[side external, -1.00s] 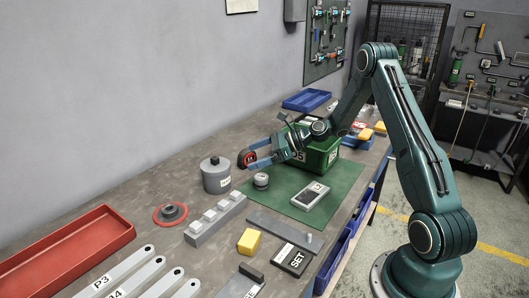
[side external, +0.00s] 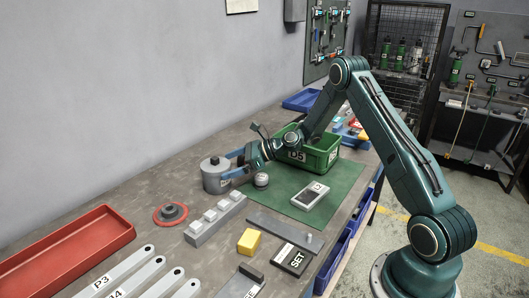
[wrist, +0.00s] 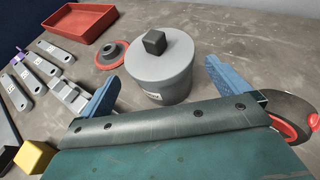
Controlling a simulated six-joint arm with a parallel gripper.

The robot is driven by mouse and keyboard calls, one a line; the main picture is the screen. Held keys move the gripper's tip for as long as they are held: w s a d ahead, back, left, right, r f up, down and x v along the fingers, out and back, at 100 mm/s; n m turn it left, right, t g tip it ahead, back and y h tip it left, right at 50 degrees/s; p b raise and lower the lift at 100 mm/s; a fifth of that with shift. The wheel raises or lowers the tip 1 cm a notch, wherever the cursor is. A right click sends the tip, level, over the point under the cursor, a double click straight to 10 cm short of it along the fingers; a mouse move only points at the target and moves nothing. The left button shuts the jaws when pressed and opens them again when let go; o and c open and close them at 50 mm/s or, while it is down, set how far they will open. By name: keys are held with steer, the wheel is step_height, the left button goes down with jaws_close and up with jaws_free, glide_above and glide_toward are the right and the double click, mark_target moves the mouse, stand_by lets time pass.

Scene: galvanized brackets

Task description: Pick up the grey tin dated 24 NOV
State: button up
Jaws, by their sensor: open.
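A grey lidded tin (side external: 213,184) stands upright on the bench; in the wrist view the tin (wrist: 160,86) shows a dark square knob on its lid. A small pale label is on its front, but I cannot read its date. My gripper (side external: 224,168) is open at the tin's right side in the side view. In the wrist view its two blue fingers (wrist: 162,76) point toward the tin, one on each side, with the tin between and just beyond them. I cannot tell whether either finger touches it.
A red disc with a grey hub (side external: 171,212) and a stepped grey block (side external: 215,219) lie nearby. A small round grey piece (side external: 261,180) is close under my gripper. A red-rimmed round item (wrist: 288,118) sits beside the right finger. A green bin (side external: 322,157) stands behind.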

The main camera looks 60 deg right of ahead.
mark_target(217, 168)
steer(key=shift+x, duration=2.65)
steer(key=shift+r, duration=0.1)
steer(key=c, duration=1.1)
steer(key=shift+o, duration=0.2)
steer(key=shift+r, duration=0.2)
step_height(217, 168, up, 20)
steer(key=shift+f, duration=0.15)
